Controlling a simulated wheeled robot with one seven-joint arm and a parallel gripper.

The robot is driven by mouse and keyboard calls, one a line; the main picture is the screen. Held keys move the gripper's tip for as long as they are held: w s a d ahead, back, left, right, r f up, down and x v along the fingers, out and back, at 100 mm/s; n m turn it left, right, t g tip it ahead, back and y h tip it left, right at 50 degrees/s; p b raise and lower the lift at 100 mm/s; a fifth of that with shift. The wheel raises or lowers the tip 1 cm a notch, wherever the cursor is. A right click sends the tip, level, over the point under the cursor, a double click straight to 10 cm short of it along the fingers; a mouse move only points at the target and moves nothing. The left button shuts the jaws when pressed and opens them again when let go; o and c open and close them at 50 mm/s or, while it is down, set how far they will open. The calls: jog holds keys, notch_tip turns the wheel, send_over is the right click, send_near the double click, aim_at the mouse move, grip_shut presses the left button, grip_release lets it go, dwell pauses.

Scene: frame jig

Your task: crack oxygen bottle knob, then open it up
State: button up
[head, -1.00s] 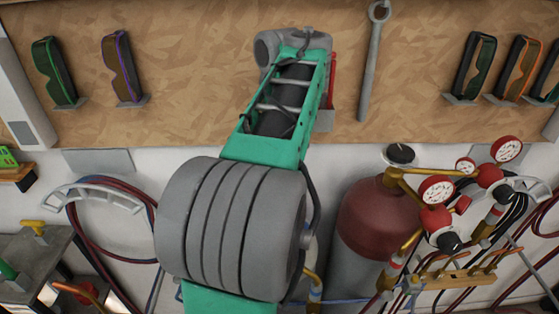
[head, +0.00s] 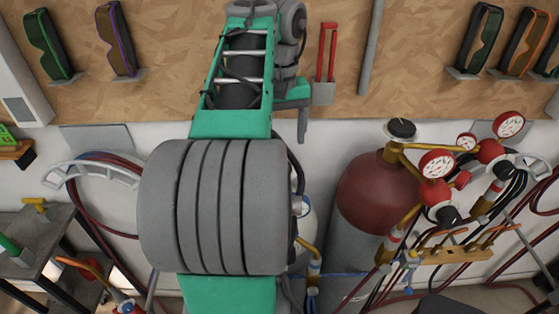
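A gas bottle with a dark red top (head: 378,195) and a black knob (head: 401,129) stands against the wall, right of centre. A second bottle with a pale shoulder (head: 306,225) shows only as a strip behind my arm, and its top is hidden. I see no label telling which one holds oxygen. My green and grey arm reaches up in front of the board. A narrow grey part (head: 302,125) beyond my wrist hangs left of the red bottle, apart from its knob. It may be part of my gripper; its fingertips cannot be made out.
Gauges (head: 437,164) and brass fittings stand right of the black knob. Hoses hang on a wall bracket (head: 95,182) at left. A workbench (head: 40,240) is at lower left. Goggles and a red-handled tool (head: 327,60) hang on the board.

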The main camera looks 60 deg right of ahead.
jog(key=shift+f+m, duration=0.15)
jog(key=shift+m, duration=0.15)
notch_tip(320, 180, down, 8)
jog(key=b, duration=0.7)
jog(key=shift+b, duration=0.3)
jog(key=shift+r, duration=0.25)
